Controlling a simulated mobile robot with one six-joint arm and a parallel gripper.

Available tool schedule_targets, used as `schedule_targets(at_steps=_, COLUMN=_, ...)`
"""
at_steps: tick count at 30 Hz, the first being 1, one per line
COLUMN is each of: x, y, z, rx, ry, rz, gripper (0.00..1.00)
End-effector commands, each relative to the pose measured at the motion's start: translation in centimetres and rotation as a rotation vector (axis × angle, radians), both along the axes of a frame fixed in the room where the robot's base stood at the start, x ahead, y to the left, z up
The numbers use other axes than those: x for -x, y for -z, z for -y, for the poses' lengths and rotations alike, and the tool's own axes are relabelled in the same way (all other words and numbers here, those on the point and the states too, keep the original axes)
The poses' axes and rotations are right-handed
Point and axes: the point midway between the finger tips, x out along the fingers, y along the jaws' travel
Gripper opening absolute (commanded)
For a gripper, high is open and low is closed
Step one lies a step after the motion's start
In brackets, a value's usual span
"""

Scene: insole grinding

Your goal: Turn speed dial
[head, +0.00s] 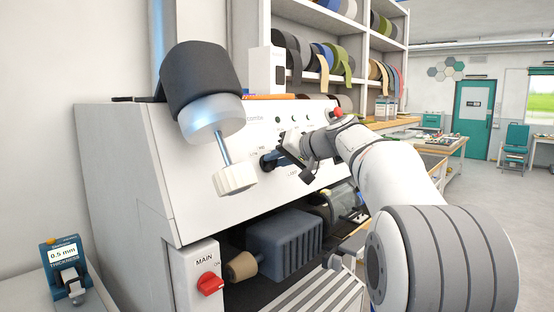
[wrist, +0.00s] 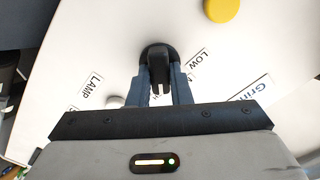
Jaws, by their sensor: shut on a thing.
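The speed dial (wrist: 158,66) is a black knob on the white sloped panel, near labels reading LOW and LAMP in the wrist view. My gripper (wrist: 160,88) has its two blue fingers closed on either side of the dial's raised grip. In the head view my gripper (head: 270,160) reaches the front panel of the white grinding machine (head: 115,165) from the right.
A red MAIN switch (head: 209,284) sits low on the machine's front. A black-and-white lamp head (head: 205,80) hangs at the panel's left. A yellow button (wrist: 222,9) lies beyond the dial. A thickness gauge (head: 67,270) stands at far left.

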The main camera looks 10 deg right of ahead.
Motion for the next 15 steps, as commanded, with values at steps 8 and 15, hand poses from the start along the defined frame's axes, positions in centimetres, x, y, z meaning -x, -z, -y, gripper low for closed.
schedule_targets(at_steps=8, x=-0.02, y=-0.16, z=0.11, rx=-0.046, ry=0.026, rz=-0.030, gripper=0.00)
schedule_targets(at_steps=15, x=-0.02, y=-0.15, z=0.12, rx=-0.051, ry=0.028, rz=-0.033, gripper=0.00)
